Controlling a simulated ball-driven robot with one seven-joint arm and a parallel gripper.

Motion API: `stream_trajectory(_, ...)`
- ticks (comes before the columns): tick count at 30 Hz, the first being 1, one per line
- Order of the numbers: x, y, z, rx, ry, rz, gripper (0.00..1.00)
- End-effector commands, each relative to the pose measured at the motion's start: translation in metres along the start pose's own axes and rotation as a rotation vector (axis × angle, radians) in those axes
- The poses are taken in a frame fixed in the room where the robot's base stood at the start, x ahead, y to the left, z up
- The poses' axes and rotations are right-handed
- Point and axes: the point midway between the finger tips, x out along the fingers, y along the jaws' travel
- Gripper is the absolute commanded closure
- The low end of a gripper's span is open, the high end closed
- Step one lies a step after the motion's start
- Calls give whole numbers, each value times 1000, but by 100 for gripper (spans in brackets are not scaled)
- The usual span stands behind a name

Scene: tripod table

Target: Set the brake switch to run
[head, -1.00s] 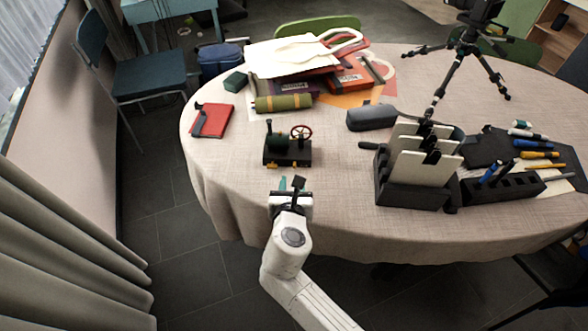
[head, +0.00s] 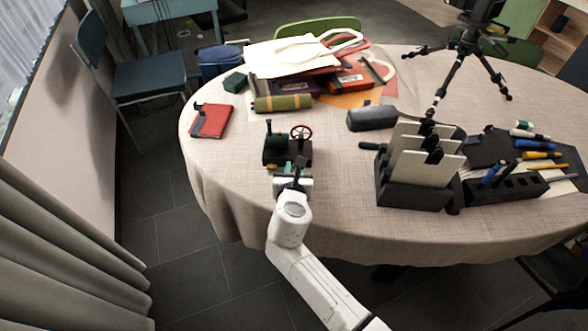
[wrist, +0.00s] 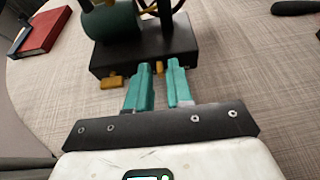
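A small model steam engine, with a dark base (head: 272,157), green boiler (head: 277,142) and red flywheel (head: 302,132), stands near the table's front left. The fingertips are close to the base's front face; contact is unclear. It also shows in the head view (head: 293,167).
A red book (head: 212,121) lies left of the engine. Behind it are a green roll (head: 283,103) and a pile of bags. A black holder with pale cards (head: 425,165) and a grey case (head: 371,117) stand right. The cloth directly right of the engine is clear.

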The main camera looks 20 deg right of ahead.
Motion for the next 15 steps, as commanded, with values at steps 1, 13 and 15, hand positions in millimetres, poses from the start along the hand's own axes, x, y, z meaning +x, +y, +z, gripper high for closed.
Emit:
stream_trajectory(1,0,0,0,0,0,0,84)
stream_trajectory(13,0,0,0,0,0,0,100)
stream_trajectory(15,0,0,0,0,0,0,100)
